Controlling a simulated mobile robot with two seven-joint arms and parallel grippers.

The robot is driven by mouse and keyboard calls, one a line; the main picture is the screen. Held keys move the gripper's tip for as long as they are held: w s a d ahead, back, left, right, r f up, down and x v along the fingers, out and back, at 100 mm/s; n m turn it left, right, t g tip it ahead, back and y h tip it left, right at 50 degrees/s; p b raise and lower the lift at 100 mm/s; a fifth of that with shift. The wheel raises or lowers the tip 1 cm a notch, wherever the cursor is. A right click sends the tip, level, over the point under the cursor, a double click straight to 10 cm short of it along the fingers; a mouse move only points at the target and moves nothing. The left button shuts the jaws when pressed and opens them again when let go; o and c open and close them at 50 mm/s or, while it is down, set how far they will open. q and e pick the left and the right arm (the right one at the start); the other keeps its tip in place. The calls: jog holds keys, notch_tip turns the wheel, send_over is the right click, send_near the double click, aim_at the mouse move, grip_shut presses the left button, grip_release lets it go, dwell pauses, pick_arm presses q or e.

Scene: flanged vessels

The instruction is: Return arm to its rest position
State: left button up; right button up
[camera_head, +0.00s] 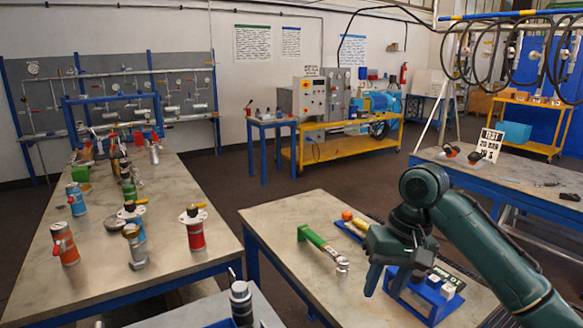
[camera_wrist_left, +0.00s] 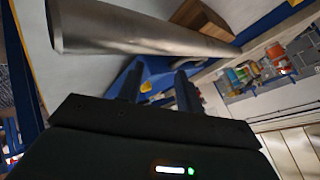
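My right arm comes in from the right in the head view. Its dark green gripper (camera_head: 385,284) points down over the right part of the near middle table (camera_head: 285,222). Its two fingers are apart, and I see nothing held between them. My left arm is outside the head view. In the left wrist view my left gripper (camera_wrist_left: 156,85) has two dark fingers apart with nothing between them. A grey metal cylinder (camera_wrist_left: 140,30) lies across the view beyond it.
The left table (camera_head: 95,268) carries several flanged vessels, including a red one (camera_head: 194,230). The right table (camera_head: 530,180) holds a sign (camera_head: 489,145). Dark floor shows between tables.

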pick_arm(q)
jog(key=s+d+f+h, duration=0.2)
jog(key=s+d+h, duration=0.2)
jog(key=s+d, duration=0.45)
pick_arm(e)
jog(key=s+a+f+t+y, duration=0.1)
jog(key=s+a+f+t, duration=0.1)
jog(key=f, duration=0.6)
jog(key=s+a+f+t+y, duration=0.1)
jog(key=a+f, duration=0.2)
jog(key=f, duration=0.4)
jog(key=s+a+f+t+y, duration=0.1)
jog(key=s+a+f+t, duration=0.1)
jog(key=f, duration=0.6)
pick_arm(q)
jog(key=w+d+n, duration=0.1)
jog(key=d+n, duration=0.4)
jog(key=d, duration=0.5)
jog(key=shift+w+r, duration=0.25)
jog(key=shift+w, duration=0.15)
pick_arm(e)
jog(key=s+d+f+n+t+h, duration=0.1)
jog(key=s+d+f+t, duration=0.1)
jog(key=s, duration=0.6)
jog(key=s+d+f+n+t+h, duration=0.1)
jog(key=s+d+f+t, duration=0.2)
jog(key=s+f, duration=0.3)
jog(key=shift+s+d, duration=0.65)
jog(key=shift+s, duration=0.25)
